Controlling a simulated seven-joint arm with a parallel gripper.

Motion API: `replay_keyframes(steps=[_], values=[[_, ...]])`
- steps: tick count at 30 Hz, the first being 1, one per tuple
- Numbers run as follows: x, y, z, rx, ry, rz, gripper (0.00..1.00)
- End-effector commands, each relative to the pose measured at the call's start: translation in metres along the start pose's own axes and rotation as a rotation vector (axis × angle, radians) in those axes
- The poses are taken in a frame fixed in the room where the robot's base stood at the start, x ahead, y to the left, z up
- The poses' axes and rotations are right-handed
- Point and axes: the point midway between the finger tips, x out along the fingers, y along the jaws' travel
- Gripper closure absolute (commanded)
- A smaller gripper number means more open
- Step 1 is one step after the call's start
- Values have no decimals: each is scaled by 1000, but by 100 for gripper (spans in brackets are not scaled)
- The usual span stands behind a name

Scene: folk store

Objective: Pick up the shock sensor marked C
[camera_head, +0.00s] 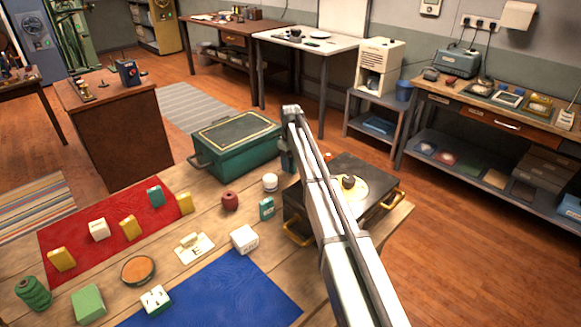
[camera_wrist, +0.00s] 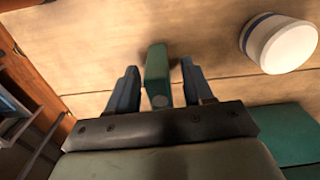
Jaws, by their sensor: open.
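In the wrist view, my gripper (camera_wrist: 159,68) is open, with one dark blue-grey finger on each side of a narrow green block (camera_wrist: 156,64). Gaps show on both sides of the block. A pale round spot shows on its near end; I see no readable letter C. In the head view, my gripper (camera_head: 287,160) is low at the table's back edge, right of the green case, and my arm hides part of that area. A small teal box (camera_head: 266,208) stands nearer; I cannot tell its marking.
A white jar (camera_wrist: 280,43) with a blue band stands right of the fingers; it also shows in the head view (camera_head: 270,183). The green case (camera_head: 237,147) is left of my gripper, a black box (camera_head: 365,212) right. Several small blocks stand on the red cloth (camera_head: 70,238).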

Motion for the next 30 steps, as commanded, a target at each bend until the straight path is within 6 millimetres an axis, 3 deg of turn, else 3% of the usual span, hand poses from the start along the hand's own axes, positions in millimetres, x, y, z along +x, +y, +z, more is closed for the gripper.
replay_keyframes(steps=[8,24,30], values=[[5,0,0,0,0,0,49],[5,0,0,0,0,0,100],[5,0,0,0,0,0,100]])
